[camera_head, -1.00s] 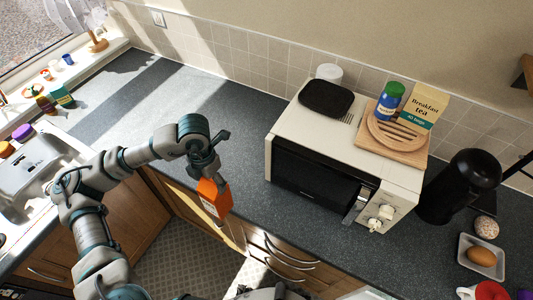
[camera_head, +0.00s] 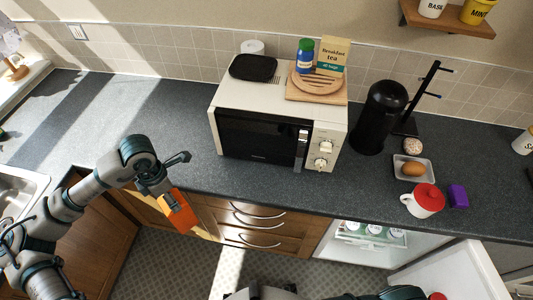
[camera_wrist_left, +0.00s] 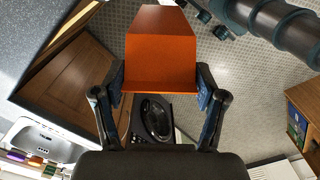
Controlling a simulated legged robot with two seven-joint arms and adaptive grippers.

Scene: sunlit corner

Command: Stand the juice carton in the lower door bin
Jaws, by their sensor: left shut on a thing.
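The orange juice carton (camera_head: 181,216) is held in my left gripper (camera_head: 164,193), off the counter's front edge and above the floor. In the left wrist view the carton (camera_wrist_left: 160,60) sits tilted between the two fingers of my left gripper (camera_wrist_left: 161,88), which are shut on it. The open fridge (camera_head: 375,235) is at the lower right, with jars on a shelf inside. Its white door (camera_head: 450,272) is swung out; the lower bin is not visible. Part of my right gripper (camera_wrist_left: 212,22) shows beyond the carton in the left wrist view; its opening is unclear.
The counter carries a microwave (camera_head: 265,135), a black canister (camera_head: 380,118), a white dish with an egg (camera_head: 412,169), a red-lidded mug (camera_head: 424,201) and a purple item (camera_head: 457,196). Drawers (camera_head: 255,225) lie between carton and fridge. Patterned floor (camera_head: 180,265) is clear in front.

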